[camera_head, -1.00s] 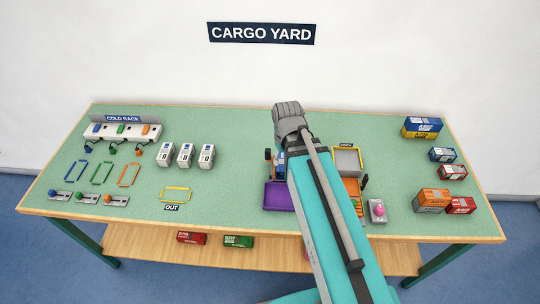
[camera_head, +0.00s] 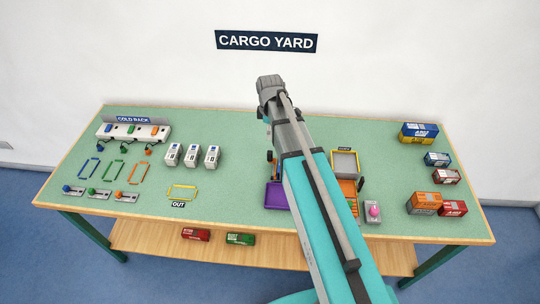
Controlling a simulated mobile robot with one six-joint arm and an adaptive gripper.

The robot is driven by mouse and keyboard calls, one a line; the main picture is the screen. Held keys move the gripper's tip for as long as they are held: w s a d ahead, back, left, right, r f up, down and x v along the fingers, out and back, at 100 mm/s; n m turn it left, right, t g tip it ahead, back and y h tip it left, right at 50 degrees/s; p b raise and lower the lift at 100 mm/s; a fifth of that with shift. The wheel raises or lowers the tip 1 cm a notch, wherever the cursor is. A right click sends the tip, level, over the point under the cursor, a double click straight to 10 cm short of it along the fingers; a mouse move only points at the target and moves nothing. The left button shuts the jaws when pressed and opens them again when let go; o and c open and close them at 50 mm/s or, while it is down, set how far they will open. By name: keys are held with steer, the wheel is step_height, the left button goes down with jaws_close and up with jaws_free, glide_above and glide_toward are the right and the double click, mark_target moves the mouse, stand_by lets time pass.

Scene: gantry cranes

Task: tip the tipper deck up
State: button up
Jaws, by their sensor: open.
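A purple flat deck or tray (camera_head: 275,195) shows at the front middle of the table, left of my arm. Which part is the tipper deck I cannot tell for certain. An orange part (camera_head: 349,188) shows right of my arm, with a grey square pad (camera_head: 345,163) behind it. My arm hides what lies between the purple and orange parts. A pink knob on a grey base (camera_head: 374,212) stands at the front edge. My gripper (camera_head: 270,88) is open and empty, above the back of the table, apart from all these things.
Several white boxes (camera_head: 192,155) and a cold rack (camera_head: 133,132) stand on the left. Small levers (camera_head: 100,194) line the front left. Containers (camera_head: 424,203) stand on the right, stacked ones (camera_head: 419,132) at the back. The back middle left of the table is clear.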

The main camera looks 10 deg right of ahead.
mark_target(270, 152)
steer(key=shift+f, duration=0.15)
stand_by(0.3)
step_height(270, 152, down, 14)
steer(key=b, duration=1.3)
steer(key=shift+s+r+b, duration=0.1)
steer(key=shift+r+b, duration=0.15)
steer(key=shift+b, duration=0.15)
jaws_close()
